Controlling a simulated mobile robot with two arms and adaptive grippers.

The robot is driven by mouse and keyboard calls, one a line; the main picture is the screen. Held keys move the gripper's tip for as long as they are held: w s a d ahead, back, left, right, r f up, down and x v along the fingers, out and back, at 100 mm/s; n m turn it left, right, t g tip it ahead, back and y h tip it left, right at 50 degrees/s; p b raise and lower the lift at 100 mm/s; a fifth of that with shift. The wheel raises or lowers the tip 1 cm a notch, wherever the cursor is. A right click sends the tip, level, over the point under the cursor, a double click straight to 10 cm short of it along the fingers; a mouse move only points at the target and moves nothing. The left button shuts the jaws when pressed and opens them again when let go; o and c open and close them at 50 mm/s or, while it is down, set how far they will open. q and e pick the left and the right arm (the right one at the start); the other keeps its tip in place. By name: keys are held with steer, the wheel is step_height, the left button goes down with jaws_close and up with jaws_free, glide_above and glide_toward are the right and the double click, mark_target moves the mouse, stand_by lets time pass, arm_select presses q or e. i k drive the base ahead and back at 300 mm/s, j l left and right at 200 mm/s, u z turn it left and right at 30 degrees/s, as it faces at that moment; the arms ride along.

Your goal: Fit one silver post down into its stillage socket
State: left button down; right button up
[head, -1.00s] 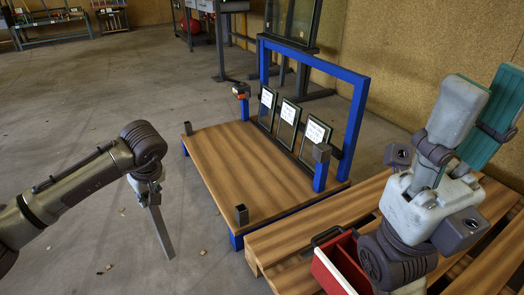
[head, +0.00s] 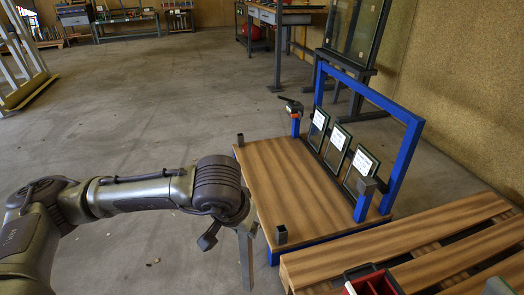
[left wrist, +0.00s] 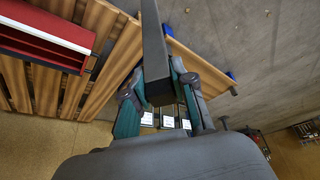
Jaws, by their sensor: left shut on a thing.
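My left gripper (head: 243,222) is shut on the silver post (head: 246,264), which hangs down nearly upright at the near left side of the stillage (head: 290,190). The post also shows in the left wrist view (left wrist: 153,45), between the fingers of my left gripper (left wrist: 160,90). A dark square socket (head: 281,234) stands at the stillage's near corner, a little right of the post and apart from it. Another socket (head: 240,140) stands at the left corner.
Three labelled glass frames (head: 340,148) lean at the blue rear frame (head: 408,150). A blue upright (head: 362,207) with a grey top stands at the right. A pallet (head: 400,245) with a red tray (head: 376,285) lies close by. The floor to the left is clear.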

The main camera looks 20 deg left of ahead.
mark_target(241, 145)
steer(key=i+j+z, duration=0.15)
steer(key=z, duration=0.2)
steer(key=j+z, duration=0.35)
steer(key=i+j+z, duration=0.15)
steer(key=j+z, duration=0.15)
steer(key=i+j+z, duration=0.1)
steer(key=j+z, duration=0.2)
steer(key=j, duration=1.2)
steer(key=j+z, duration=0.35)
steer(key=j, duration=1.1)
steer(key=k+j, duration=0.1)
steer(key=j, duration=0.75)
steer(key=k+j, duration=0.1)
steer(key=j, duration=0.75)
